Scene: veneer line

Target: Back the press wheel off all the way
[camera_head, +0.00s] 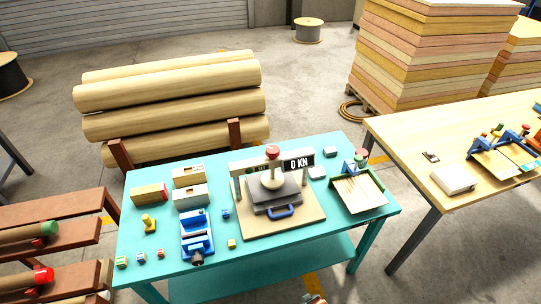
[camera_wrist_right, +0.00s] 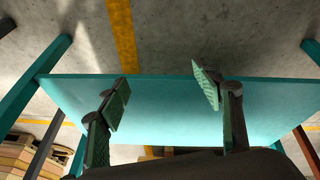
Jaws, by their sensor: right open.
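The press (camera_head: 272,185) stands on a wooden board at the middle of the turquoise table. A red knob (camera_head: 272,151) tops its centre, and the display (camera_head: 298,163) beside it reads 0 KN. A pale round part sits below the knob, over grey plates with a blue handle (camera_head: 281,211). I cannot make out the wheel's rim clearly. My right gripper (camera_wrist_right: 160,95) is open and empty in the right wrist view, its two green-padded fingers wide apart before a turquoise surface. It is away from the press. My left gripper is not in view.
A blue vise (camera_head: 197,236), pale boxes (camera_head: 190,196) and small blocks stand left of the press. A green-rimmed tray (camera_head: 360,193) stands right of it. A wooden table (camera_head: 403,152) is further right. Logs (camera_head: 170,95) lie behind.

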